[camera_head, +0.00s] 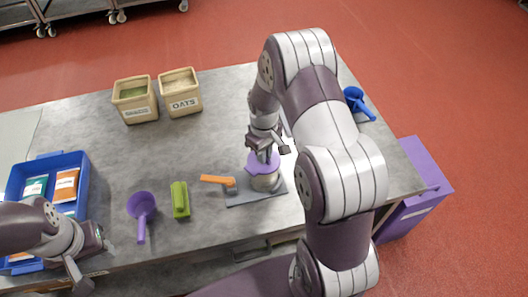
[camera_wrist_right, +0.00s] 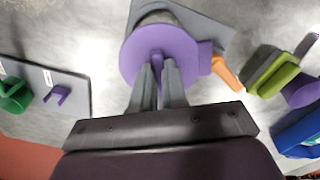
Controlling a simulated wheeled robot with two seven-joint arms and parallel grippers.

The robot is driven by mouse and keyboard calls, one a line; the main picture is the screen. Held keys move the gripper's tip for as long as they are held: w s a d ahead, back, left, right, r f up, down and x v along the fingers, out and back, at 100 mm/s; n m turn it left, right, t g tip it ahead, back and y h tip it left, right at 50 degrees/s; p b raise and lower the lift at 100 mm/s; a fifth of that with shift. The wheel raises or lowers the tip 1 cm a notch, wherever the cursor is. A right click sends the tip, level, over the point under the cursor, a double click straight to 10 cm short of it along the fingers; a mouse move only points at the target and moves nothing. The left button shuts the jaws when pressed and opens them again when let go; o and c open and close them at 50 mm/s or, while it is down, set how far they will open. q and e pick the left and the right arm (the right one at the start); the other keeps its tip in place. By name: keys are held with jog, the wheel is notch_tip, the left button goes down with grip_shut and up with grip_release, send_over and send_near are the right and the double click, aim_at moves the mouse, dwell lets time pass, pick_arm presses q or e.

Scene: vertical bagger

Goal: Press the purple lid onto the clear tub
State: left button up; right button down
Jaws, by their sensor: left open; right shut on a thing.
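The purple lid (camera_head: 260,165) is over the tub (camera_head: 266,183), which stands on a grey mat (camera_head: 240,197). My right gripper (camera_head: 265,150) is shut on the upright grip of the lid. In the right wrist view the purple lid (camera_wrist_right: 138,58) hides most of the tub, and a grey part of the tub (camera_wrist_right: 158,17) shows past its far edge. My right gripper (camera_wrist_right: 158,68) pinches the grip in the middle. I cannot tell whether the lid is seated on the rim. My left gripper (camera_head: 92,262) is open and empty at the table's front left.
An orange handle (camera_head: 214,180) lies beside the tub. A green block-like tool (camera_head: 180,199) and a purple funnel or scoop (camera_head: 141,208) lie to the left. A blue bin (camera_head: 84,175) holds packets. Two tan boxes (camera_head: 181,103) stand at the back; a blue scoop (camera_head: 356,101) lies right.

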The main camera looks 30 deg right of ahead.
jog(key=shift+f, duration=0.35)
dwell(0.3)
jog(key=c, duration=0.7)
grip_release()
jog(key=shift+r, duration=0.1)
notch_tip(320, 180, up, 7)
jog(key=p, duration=0.5)
jog(key=shift+p, duration=0.35)
